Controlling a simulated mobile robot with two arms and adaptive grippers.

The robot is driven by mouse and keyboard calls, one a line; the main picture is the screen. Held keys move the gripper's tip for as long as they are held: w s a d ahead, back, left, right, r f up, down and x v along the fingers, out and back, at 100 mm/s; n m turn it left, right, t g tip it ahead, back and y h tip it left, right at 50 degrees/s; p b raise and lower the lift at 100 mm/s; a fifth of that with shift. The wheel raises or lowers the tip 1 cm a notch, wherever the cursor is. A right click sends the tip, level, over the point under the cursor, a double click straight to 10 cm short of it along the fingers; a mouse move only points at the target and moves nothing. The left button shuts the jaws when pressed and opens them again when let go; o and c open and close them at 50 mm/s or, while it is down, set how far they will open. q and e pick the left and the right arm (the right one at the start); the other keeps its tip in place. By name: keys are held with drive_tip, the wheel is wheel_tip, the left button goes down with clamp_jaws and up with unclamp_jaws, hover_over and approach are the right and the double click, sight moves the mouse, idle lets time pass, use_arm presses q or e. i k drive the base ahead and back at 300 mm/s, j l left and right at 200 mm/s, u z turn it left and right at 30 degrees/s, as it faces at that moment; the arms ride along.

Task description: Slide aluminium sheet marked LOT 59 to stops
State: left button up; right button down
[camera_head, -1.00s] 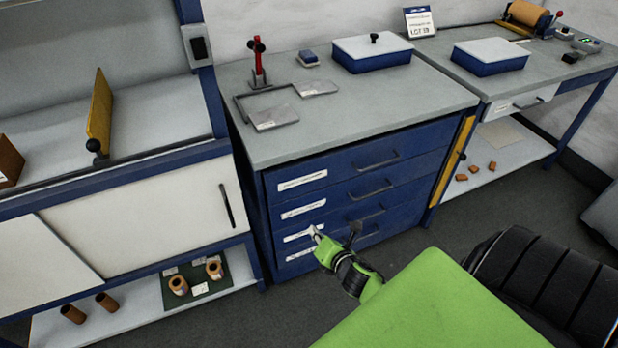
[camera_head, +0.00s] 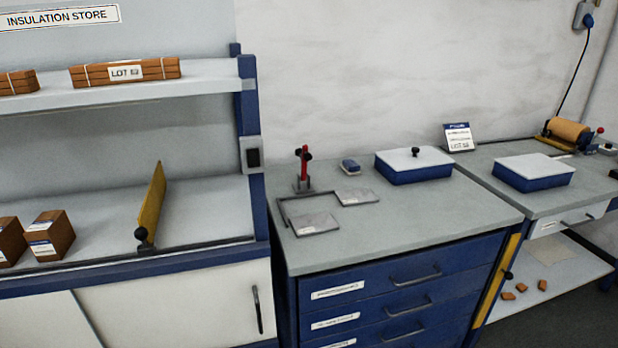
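Two thin grey metal sheets lie flat on the grey top of the blue drawer cabinet. One sheet (camera_head: 315,224) is nearer the front edge; the other sheet (camera_head: 355,196) is further back and to the right. Each has a small label too small to read, so I cannot tell which is LOT 59. A dark angled stop rail (camera_head: 282,210) runs along the left and back beside them. The front sheet lies close to the rail's left side; I cannot tell whether it touches. Neither of my grippers is in view.
A red stand (camera_head: 304,170), a blue block (camera_head: 349,166), a blue white-lidded box (camera_head: 414,164) and a sign card (camera_head: 458,137) stand behind the sheets. Another lidded box (camera_head: 533,172) is on the right bench. The cabinet top's front right (camera_head: 440,215) is clear.

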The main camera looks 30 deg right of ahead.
sight(319, 222)
drive_tip(key=i+l+z, duration=0.1)
drive_tip(key=l, duration=0.3)
drive_tip(key=i+l+z, duration=0.1)
drive_tip(key=l, duration=0.3)
drive_tip(key=i+l+z, duration=0.15)
drive_tip(key=i+l, duration=0.15)
drive_tip(key=i+l+z, duration=0.1)
drive_tip(key=l, duration=0.3)
drive_tip(key=i, duration=0.1)
